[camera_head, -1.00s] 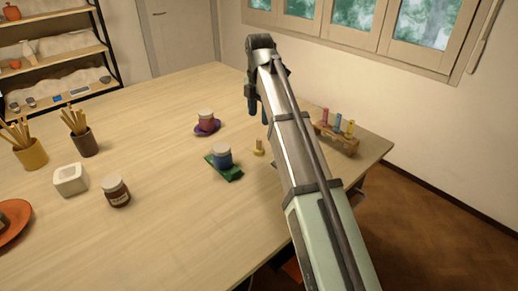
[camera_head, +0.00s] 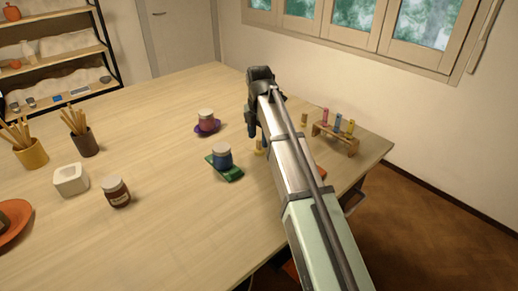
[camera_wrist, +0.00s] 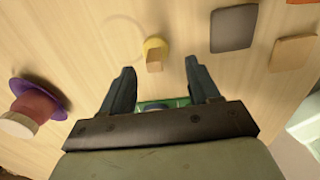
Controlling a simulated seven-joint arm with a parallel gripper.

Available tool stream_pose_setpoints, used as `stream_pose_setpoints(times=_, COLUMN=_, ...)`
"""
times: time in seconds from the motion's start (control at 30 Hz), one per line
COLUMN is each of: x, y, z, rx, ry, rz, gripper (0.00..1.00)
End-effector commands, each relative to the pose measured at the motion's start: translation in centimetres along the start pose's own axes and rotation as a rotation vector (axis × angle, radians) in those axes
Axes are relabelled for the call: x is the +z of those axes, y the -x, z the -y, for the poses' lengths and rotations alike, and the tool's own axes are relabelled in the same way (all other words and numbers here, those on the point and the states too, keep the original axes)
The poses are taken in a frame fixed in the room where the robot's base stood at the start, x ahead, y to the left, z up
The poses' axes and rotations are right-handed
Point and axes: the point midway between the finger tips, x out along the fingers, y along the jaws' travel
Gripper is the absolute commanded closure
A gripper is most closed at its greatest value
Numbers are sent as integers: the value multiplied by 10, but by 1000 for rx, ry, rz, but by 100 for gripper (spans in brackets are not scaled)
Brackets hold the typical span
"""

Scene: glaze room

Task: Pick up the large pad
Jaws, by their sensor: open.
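In the wrist view, a dark grey square pad (camera_wrist: 233,28) and a tan square pad (camera_wrist: 293,53) lie flat on the table at the upper right. The grey one looks slightly larger there; I cannot be sure which is the large pad. Both lie beyond and to the right of my gripper's fingers. My gripper (camera_wrist: 163,80) is open, points down and has nothing between its fingertips. In the head view my gripper (camera_head: 254,130) is over the table, and my arm hides most of the area with the pads.
A yellow peg piece (camera_wrist: 154,50) stands just ahead of the fingers. A blue jar (camera_head: 222,157) sits on a green base (camera_head: 229,174), and a red jar (camera_head: 206,119) on a purple saucer (camera_head: 198,130). A wooden rack (camera_head: 336,139) with coloured vials stands right.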

Motion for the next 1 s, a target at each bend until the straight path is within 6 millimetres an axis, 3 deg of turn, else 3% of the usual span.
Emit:
stream_pose_setpoints(times=0.4, x=-1, y=-46, z=-5, rx=-1, ry=0, rz=-1, gripper=39)
stream_pose_setpoints(times=0.67, x=-1, y=-49, z=-6, rx=0, ry=0, rz=0, gripper=39)
stream_pose_setpoints(times=1.0, x=-1, y=-48, z=-6, rx=0, ry=0, rz=0, gripper=71)
